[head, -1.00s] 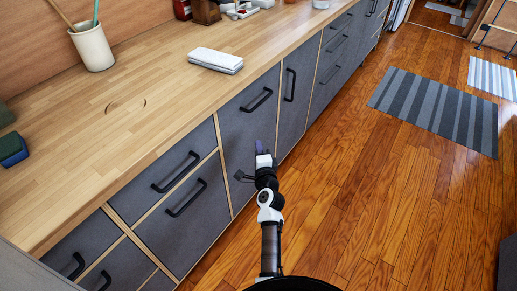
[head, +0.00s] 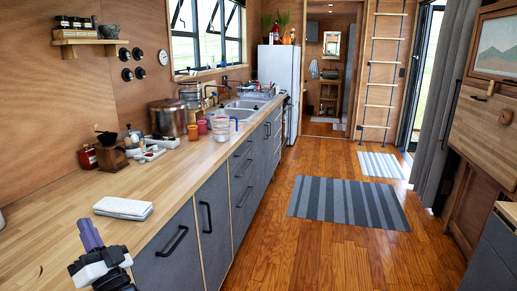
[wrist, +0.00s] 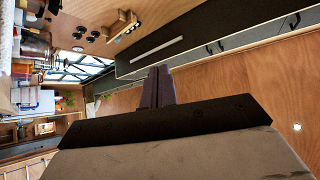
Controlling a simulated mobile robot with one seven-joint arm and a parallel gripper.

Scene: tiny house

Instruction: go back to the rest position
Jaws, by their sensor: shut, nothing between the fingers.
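My gripper (head: 90,232) is at the lower left of the head view, in front of the near end of the wooden counter (head: 60,222). Its purple fingers are together and point up, with nothing between them. In the wrist view the shut fingers (wrist: 157,88) stick up past the dark gripper body, with open air around them. The wrist view is tilted, with the shelf and window side at its upper left. My wrist and part of my arm show below the gripper in the head view.
Dark drawers (head: 168,248) with black handles line the counter front. A coffee grinder (head: 110,155), a metal pot (head: 168,118) and cups stand farther back. The wooden floor (head: 330,250) to the right is clear, with a striped rug (head: 345,202).

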